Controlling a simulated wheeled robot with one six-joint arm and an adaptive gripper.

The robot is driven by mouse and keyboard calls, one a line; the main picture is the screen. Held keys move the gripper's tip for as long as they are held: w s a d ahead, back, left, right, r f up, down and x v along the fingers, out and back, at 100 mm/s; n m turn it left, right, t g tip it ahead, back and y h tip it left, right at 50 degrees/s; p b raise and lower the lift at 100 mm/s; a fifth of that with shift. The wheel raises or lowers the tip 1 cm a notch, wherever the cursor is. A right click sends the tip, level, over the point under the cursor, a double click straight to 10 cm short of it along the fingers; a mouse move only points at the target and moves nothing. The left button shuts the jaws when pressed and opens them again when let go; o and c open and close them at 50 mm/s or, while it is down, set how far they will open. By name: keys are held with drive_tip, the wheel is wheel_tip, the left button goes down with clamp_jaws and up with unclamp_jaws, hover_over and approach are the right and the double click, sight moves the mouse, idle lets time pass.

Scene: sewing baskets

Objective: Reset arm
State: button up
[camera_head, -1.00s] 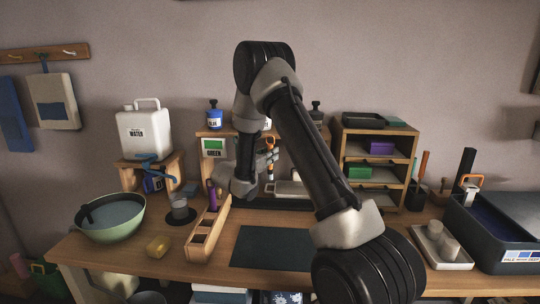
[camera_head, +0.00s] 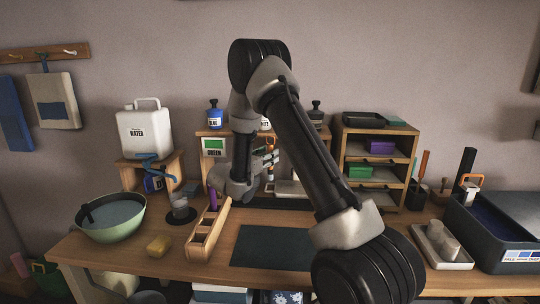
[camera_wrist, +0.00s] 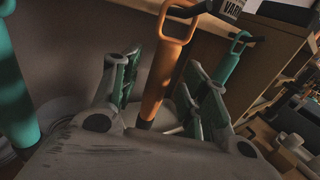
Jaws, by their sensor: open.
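My arm reaches over the workbench and bends down towards the back of it. My gripper (camera_head: 268,160) is at the middle back, in front of the shelf with the bottles, and it also shows in the wrist view (camera_wrist: 165,88). Its two fingers stand apart. An orange-handled tool (camera_wrist: 168,60) shows between the fingers in the wrist view, with no clear contact. My arm hides part of the bench and shelf in the head view.
A wooden tray with compartments (camera_head: 203,240) and a purple item (camera_head: 212,198) lie close to my wrist. A green bowl (camera_head: 110,218) and white water jug (camera_head: 145,133) are at left. A drawer rack (camera_head: 405,180) stands right. The dark mat (camera_head: 262,248) is clear.

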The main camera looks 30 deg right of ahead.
drive_tip(key=v, duration=1)
drive_tip(key=s+d+f+m+g, duration=0.4)
drive_tip(key=s+g, duration=0.1)
drive_tip(key=s, duration=0.2)
drive_tip(key=s+d+r+m+g+y, duration=0.2)
drive_tip(key=s+m+g+y, duration=0.4)
drive_tip(key=s, duration=0.5)
drive_tip(key=s+a+r+m+t+y, duration=0.3)
drive_tip(key=s+r+m+y, duration=0.2)
drive_tip(key=s, duration=0.4)
drive_tip(key=s+a+r+m+t+y, duration=0.3)
drive_tip(key=s+r+m+t+y, duration=0.1)
drive_tip(key=s+r+m, duration=0.4)
drive_tip(key=shift+s+a+r+t+y, duration=0.3)
drive_tip(key=shift+s+r+y, duration=0.3)
drive_tip(key=shift+s+r, duration=0.5)
